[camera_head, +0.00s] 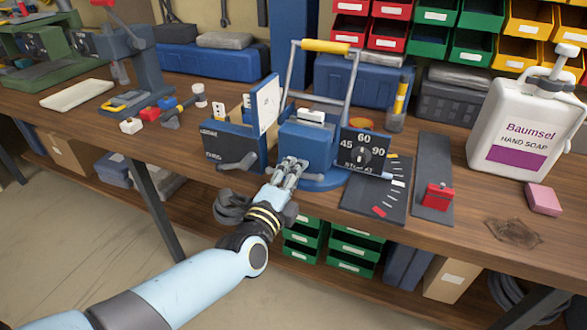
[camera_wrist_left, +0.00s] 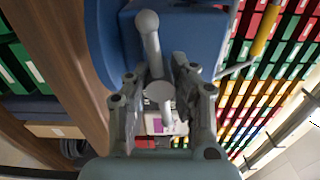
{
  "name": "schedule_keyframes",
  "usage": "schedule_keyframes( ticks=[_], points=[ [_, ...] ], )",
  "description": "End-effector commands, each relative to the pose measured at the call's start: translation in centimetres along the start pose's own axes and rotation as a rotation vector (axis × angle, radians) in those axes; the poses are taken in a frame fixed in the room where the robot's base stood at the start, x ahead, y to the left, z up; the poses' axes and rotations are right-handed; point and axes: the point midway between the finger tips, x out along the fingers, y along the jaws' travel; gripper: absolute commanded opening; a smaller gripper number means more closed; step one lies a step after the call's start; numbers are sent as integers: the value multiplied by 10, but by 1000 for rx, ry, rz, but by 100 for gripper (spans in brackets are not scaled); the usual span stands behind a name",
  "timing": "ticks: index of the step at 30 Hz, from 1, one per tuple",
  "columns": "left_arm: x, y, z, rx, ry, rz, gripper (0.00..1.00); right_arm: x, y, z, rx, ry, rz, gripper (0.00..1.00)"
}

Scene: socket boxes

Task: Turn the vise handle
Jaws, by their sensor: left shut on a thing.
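The blue vise (camera_head: 306,143) stands at the front edge of the wooden bench, on a round base, and its blue body also fills the top of the left wrist view (camera_wrist_left: 190,38). The vise handle (camera_wrist_left: 152,45) is a grey bar with a ball end, running through a round grey hub. My left gripper (camera_head: 290,170) is at the front of the vise. In the left wrist view, its fingers (camera_wrist_left: 163,108) are shut on the handle around the hub. My right gripper is in neither view.
A dial box (camera_head: 361,152) and a blue box with a grey lever (camera_head: 230,147) flank the vise. A dark mat (camera_head: 376,190), a red block on a grey strip (camera_head: 437,196) and a soap bottle (camera_head: 520,125) stand to the right. Free air lies before the bench.

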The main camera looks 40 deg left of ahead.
Motion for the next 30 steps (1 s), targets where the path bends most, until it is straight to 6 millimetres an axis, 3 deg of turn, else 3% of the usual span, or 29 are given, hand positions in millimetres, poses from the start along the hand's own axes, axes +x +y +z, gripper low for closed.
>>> schedule_keyframes(
  ticks=[12,30],
  points=[
    [0,0,0,-389,-1,1,0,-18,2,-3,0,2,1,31],
    [0,1,0,-960,-1,0,0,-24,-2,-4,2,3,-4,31]
  ],
)
